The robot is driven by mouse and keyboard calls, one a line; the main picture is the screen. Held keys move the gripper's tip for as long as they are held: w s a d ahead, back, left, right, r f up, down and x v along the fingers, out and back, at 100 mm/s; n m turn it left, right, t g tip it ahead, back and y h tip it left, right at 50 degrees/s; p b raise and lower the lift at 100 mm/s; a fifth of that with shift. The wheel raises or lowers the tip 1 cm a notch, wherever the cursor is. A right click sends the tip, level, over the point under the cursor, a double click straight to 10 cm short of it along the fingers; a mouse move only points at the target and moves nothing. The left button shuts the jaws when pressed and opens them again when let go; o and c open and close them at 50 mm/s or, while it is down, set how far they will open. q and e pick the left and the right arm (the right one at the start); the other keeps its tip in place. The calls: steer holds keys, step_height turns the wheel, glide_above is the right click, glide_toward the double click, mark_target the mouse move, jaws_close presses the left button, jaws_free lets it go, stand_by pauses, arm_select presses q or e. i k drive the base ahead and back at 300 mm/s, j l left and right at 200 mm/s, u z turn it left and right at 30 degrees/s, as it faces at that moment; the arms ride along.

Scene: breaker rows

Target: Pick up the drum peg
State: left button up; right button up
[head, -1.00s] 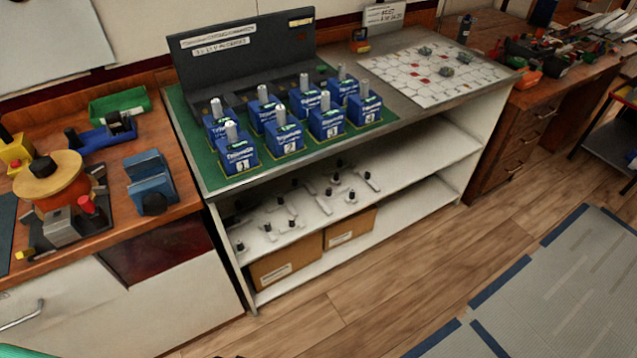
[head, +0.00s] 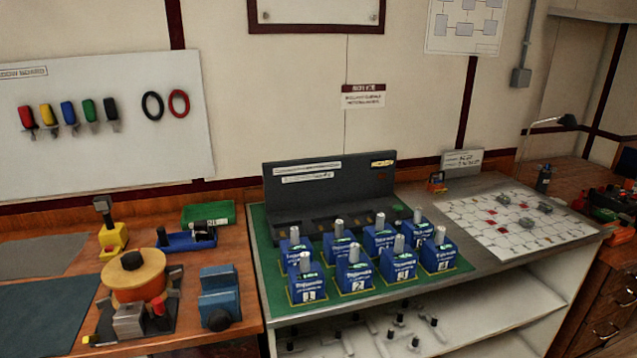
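An orange drum (head: 133,279) with a yellow-tan disc on top stands on a dark base on the left wooden bench. Beside it on the base are a small red-topped peg (head: 159,304) and a grey metal block (head: 129,319). I cannot tell for certain which part is the drum peg; the red-topped peg is the most peg-like piece there. Neither of my grippers shows in the head view.
Blue numbered breaker blocks (head: 354,270) stand in rows on a green mat. A blue vise-like block (head: 220,299), a green tray (head: 208,214) and a yellow tool (head: 111,238) surround the drum. A dark mat (head: 42,314) leaves flat room at the left.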

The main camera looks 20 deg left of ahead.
mark_target(158, 305)
steer(key=u, duration=1.65)
steer(key=i+l+u, duration=0.1)
steer(key=l, duration=0.2)
steer(key=i+l+u, duration=0.15)
steer(key=l, duration=0.15)
steer(key=i+l+u, duration=0.1)
steer(key=l, duration=0.2)
steer(key=i+l+u, duration=0.15)
steer(key=l, duration=0.2)
